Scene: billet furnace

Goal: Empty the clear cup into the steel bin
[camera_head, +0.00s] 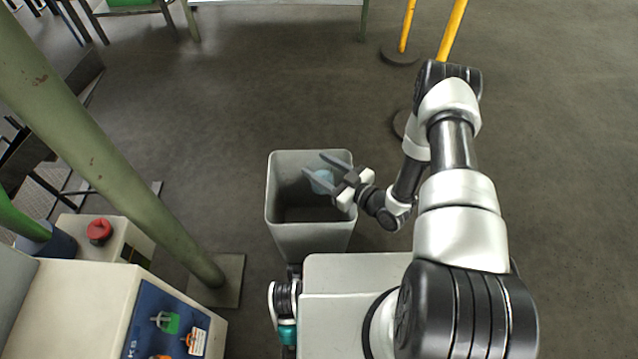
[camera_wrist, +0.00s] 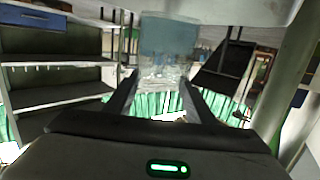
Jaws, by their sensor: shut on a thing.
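The steel bin (camera_head: 310,236) is an open, grey, square-topped container standing on the floor in front of my body in the head view. My gripper (camera_head: 322,172) is over the bin's mouth, toward its right side, and is shut on the clear cup (camera_head: 320,181). The cup looks pale blue and see-through. In the wrist view the cup (camera_wrist: 168,50) sits between the fingers of my gripper (camera_wrist: 163,90), with a bluish band in it and a clear part nearer the gripper. I cannot tell the cup's exact tilt or whether anything is left in it.
A green post (camera_head: 130,170) rises left of the bin. A cream control box (camera_head: 85,300) with a blue panel and a red button (camera_head: 99,231) stand at lower left. Yellow posts (camera_head: 452,30) stand at the back right. The floor right of my arm is clear.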

